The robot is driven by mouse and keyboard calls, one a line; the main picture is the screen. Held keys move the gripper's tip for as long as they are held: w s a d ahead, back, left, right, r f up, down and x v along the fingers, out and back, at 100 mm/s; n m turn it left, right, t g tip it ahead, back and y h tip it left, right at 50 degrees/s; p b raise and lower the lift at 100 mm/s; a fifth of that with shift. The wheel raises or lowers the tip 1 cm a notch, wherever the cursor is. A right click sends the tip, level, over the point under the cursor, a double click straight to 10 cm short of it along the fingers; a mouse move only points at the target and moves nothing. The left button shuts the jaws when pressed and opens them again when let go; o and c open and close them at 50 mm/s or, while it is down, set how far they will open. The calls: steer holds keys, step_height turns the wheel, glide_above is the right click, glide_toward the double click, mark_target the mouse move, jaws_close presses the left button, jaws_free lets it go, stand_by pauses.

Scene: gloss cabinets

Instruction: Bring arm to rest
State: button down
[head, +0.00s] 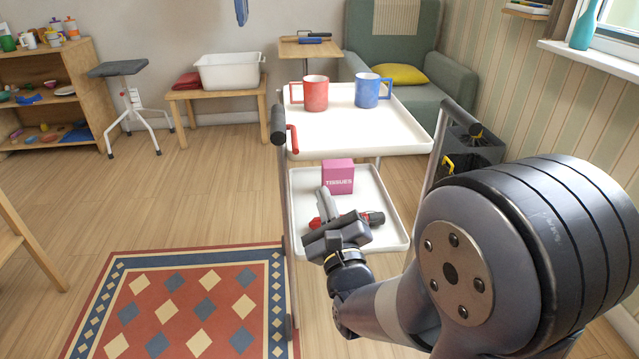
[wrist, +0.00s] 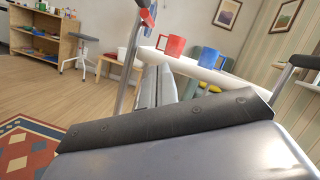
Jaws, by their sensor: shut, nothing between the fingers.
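My gripper (head: 326,196) is shut and empty. In the head view it hangs over the near part of the trolley's lower shelf, in front of the pink tissue box (head: 338,177). I cannot tell whether it touches the shelf. In the wrist view its two grey fingers (wrist: 157,84) lie side by side with nothing between them. My arm reaches in from the lower right of the head view.
The white trolley (head: 400,138) carries a red mug (head: 315,93) and a blue mug (head: 367,90) on top. A red-and-black object (head: 374,218) is partly hidden beside my gripper. A patterned rug (head: 190,310) lies left. Open floor (head: 190,200) stretches beyond it.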

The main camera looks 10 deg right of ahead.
steer(key=shift+v, duration=1.15)
steer(key=shift+w+r, duration=0.1)
steer(key=shift+r, duration=0.05)
